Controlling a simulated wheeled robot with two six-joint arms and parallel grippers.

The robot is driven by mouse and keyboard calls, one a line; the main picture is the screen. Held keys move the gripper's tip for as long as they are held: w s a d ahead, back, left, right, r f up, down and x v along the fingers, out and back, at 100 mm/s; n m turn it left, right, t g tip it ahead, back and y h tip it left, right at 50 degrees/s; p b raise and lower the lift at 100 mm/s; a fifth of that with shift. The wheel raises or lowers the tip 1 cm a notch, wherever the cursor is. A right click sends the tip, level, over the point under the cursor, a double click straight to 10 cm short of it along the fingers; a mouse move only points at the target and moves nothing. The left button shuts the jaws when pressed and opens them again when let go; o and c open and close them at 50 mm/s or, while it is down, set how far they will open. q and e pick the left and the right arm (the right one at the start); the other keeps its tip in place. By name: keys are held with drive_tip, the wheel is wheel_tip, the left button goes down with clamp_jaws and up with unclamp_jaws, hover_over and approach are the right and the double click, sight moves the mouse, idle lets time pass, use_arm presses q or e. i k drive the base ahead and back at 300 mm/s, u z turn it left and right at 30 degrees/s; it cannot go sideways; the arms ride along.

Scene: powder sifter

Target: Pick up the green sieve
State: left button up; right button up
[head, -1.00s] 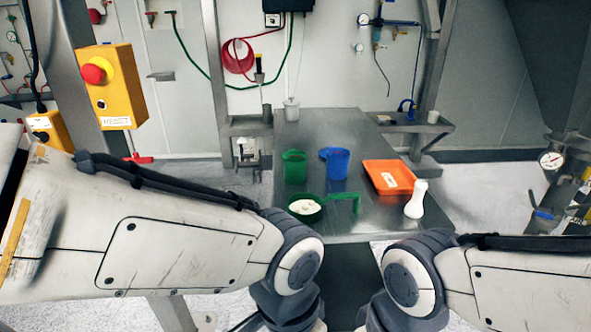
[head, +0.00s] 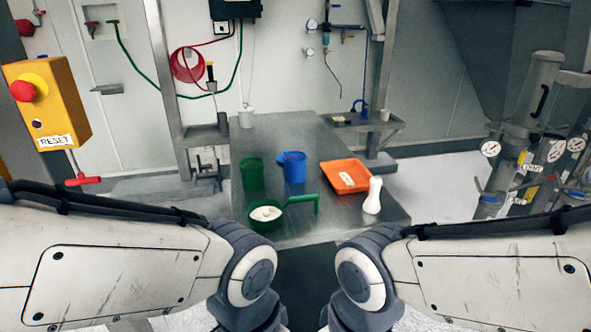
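The green sieve (head: 262,223) sits near the front edge of the metal table (head: 300,135). It is a round green pan with white powder inside, and its green handle (head: 303,201) reaches to the right and bends down at the end. Only the upper parts of my two arms show in the head view, at the lower left and lower right, both short of the table. My left and right grippers are outside the frame, so nothing shows of what they hold.
A green cup (head: 252,174) and a blue jug (head: 293,167) stand behind the sieve. An orange tray (head: 345,177) and a white bottle (head: 373,196) are to the right. A white container (head: 246,116) stands at the back. A yellow reset box (head: 47,105) is at left.

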sight(264, 215)
drive_tip(key=u, duration=0.15)
drive_tip(key=k, duration=0.35)
drive_tip(key=z, duration=0.9)
drive_tip(key=i, duration=0.8)
drive_tip(key=u, duration=0.5)
drive_tip(key=i, duration=0.9)
drive_tip(key=u, duration=0.75)
